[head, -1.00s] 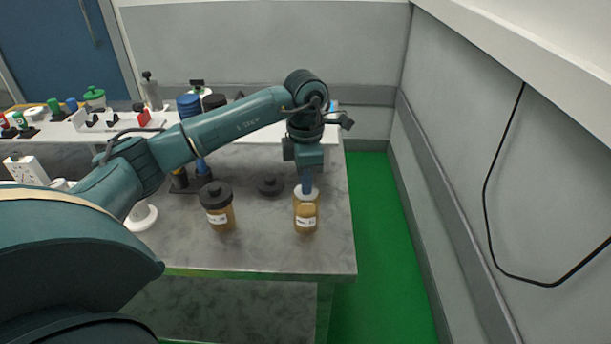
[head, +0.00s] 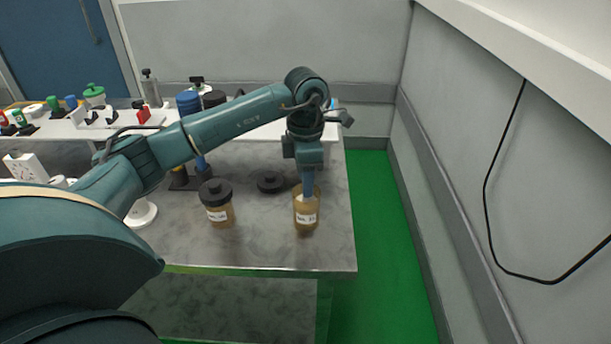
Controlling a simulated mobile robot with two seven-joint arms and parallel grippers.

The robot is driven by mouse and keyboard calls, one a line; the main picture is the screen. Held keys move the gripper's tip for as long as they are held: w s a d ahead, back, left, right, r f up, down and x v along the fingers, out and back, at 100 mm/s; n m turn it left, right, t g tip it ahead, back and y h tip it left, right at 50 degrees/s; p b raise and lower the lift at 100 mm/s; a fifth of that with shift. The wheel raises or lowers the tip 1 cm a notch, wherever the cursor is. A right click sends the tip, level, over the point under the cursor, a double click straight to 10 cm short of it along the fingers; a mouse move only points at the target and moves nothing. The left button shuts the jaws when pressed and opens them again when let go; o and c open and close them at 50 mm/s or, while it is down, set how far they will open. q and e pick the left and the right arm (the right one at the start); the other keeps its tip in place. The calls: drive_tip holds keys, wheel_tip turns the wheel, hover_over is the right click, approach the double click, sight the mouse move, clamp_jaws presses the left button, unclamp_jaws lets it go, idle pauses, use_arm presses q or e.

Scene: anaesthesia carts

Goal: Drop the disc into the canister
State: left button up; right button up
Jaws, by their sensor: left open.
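The amber canister (head: 306,221) with a white label stands upright and uncapped near the right front of the grey table. My left gripper (head: 307,192) points straight down at its mouth, with the fingertips at or just inside the rim. It is open. The white disc does not show in the head view now; the canister wall and my gripper may hide it. My right gripper is not in view.
A second amber jar (head: 217,206) with a black lid stands to the left. A loose black lid (head: 270,182) lies behind, between the two. Bottles and blocks crowd the back left. The table's right edge drops to green floor (head: 385,240).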

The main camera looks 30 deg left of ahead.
use_arm(q)
wheel_tip(320, 180, up, 13)
idle(0.4)
idle(0.4)
